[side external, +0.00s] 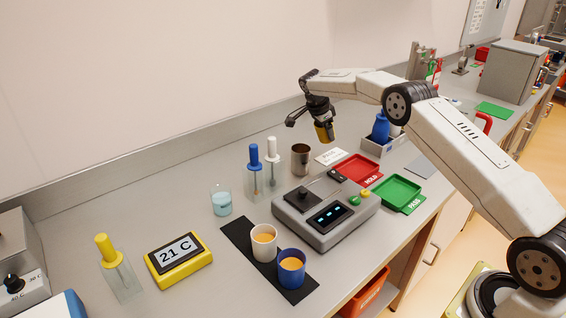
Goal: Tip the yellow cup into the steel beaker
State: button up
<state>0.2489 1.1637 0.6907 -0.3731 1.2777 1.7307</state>
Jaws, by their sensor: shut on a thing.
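My gripper (318,112) is shut on the yellow cup (324,132) and holds it in the air, close to upright, above the bench. The steel beaker (301,160) stands on the bench behind the scale, below and a little left of the held cup. The cup is apart from the beaker. The inside of the cup and the inside of the beaker cannot be made out.
A grey scale (325,211) stands in front of the beaker. White and blue cups (264,242) (291,267) with orange contents stand on a black mat (240,236). Red (358,169) and green (399,193) trays lie right. Bottles (254,182) and a glass beaker (221,201) stand left.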

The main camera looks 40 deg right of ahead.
jog(key=shift+s+d+f+t+y, duration=0.2)
jog(key=shift+d+f+y, duration=0.15)
jog(key=shift+d+y, duration=0.5)
jog(key=shift+s+d+f+t+y, duration=0.1)
jog(key=shift+d+f+t+y, duration=0.2)
jog(key=shift+y, duration=0.85)
jog(key=shift+d, duration=0.15)
